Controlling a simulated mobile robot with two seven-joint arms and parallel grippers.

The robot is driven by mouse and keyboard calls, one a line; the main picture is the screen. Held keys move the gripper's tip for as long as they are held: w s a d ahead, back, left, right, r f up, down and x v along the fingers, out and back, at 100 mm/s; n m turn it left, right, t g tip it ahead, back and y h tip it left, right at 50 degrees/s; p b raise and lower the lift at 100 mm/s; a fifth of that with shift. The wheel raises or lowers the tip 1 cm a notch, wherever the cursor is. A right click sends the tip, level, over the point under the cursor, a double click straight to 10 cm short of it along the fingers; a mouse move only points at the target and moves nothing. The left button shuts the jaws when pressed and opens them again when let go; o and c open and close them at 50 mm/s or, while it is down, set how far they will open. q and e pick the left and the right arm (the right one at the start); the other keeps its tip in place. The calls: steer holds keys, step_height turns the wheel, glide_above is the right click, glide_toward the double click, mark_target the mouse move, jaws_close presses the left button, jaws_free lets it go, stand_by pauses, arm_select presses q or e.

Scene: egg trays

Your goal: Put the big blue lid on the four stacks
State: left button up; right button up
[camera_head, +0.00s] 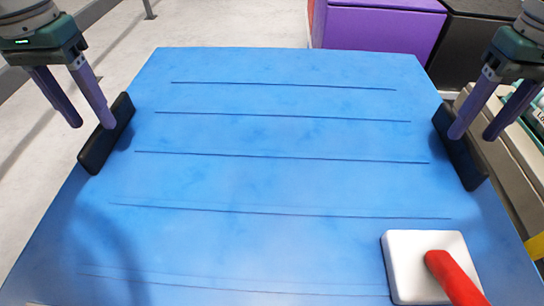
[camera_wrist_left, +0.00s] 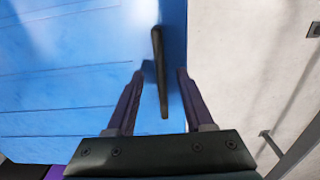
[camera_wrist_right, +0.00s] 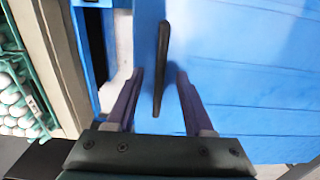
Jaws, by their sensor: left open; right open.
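The big blue lid (camera_head: 280,180) fills the middle of the head view, a flat sheet with several grooves across it. A black handle (camera_head: 108,134) stands at its left edge and another black handle (camera_head: 460,145) at its right edge. My left gripper (camera_head: 92,124) is open at the left handle; in the left wrist view the handle (camera_wrist_left: 159,75) lies between the open fingers. My right gripper (camera_head: 472,136) is open at the right handle; in the right wrist view the handle (camera_wrist_right: 160,70) lies between the open fingers. The stacks under the lid are hidden.
A white block with a red handle (camera_head: 410,255) shows at the lid's near right. A purple box (camera_head: 375,28) stands behind the lid, with a dark box (camera_head: 485,45) beside it. Trays of white eggs (camera_wrist_right: 12,100) are to the right. Grey floor lies to the left.

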mark_target(97, 129)
arm_select(q)
steer(key=shift+f, duration=2.05)
arm_select(e)
steer(key=shift+f, duration=2)
arm_select(q)
jaws_close()
arm_select(e)
jaws_close()
arm_select(q)
steer(key=shift+r, duration=0.15)
arm_select(e)
steer(key=shift+r, duration=0.1)
